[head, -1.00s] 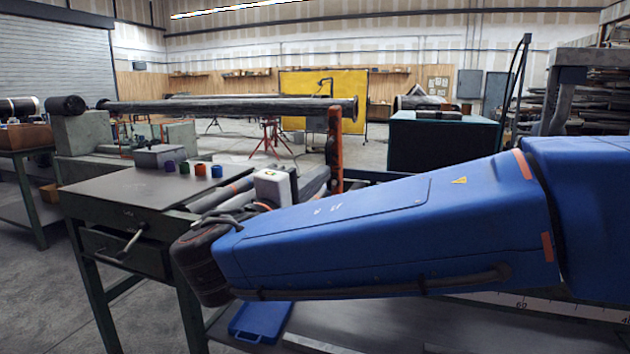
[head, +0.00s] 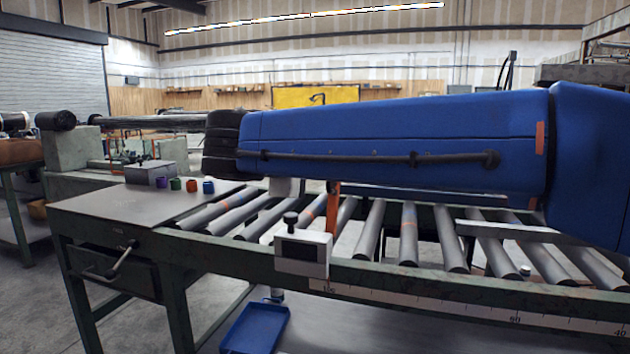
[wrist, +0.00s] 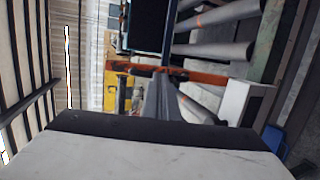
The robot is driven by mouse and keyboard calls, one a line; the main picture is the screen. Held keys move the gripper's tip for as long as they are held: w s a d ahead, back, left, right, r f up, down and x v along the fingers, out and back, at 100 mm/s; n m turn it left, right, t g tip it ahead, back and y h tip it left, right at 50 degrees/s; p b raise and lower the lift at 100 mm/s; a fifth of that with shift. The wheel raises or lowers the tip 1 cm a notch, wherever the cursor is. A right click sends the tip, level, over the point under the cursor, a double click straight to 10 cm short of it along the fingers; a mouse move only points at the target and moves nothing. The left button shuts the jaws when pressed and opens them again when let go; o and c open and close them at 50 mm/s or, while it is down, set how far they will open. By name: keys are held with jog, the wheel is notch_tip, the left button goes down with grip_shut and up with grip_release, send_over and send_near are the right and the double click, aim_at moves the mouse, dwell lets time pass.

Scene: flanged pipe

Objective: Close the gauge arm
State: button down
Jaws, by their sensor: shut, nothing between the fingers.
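The gauge arm is an orange-red bar (head: 333,204); in the head view only its lower part shows, upright beside the rollers, and my blue arm hides the rest. In the wrist view the bar (wrist: 200,75) runs across the picture to a white block at right. A white gauge box (head: 302,253) with a dark display and black knob sits on the front rail. My gripper (wrist: 163,77) is shut and empty in the wrist view, its tips overlapping the bar; I cannot tell whether they touch it. In the head view my arm hides the gripper.
A roller conveyor (head: 409,235) with a scale along its front rail (head: 450,301) lies below my arm. A bench (head: 125,205) with small coloured cups stands at left. A blue tray (head: 255,328) lies under the rail. A long pipe (head: 150,122) is behind.

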jog(key=w+d+g, duration=0.1)
jog(key=w, duration=0.1)
jog(key=w+g+y, duration=0.1)
jog(key=w, duration=0.2)
jog(key=w+d+g+y, duration=0.1)
jog(key=w+g, duration=0.1)
jog(key=shift+w+d+r, duration=0.1)
jog(key=shift+w+d, duration=0.1)
jog(key=shift+d, duration=0.15)
jog(key=w+d+f+n+g+y, duration=0.1)
jog(key=w+d+f+g, duration=0.3)
jog(key=w+f, duration=0.5)
jog(key=shift+w+d+f+g+y, duration=0.15)
jog(key=shift+w+f+g+y, duration=0.4)
jog(key=shift+w, duration=0.85)
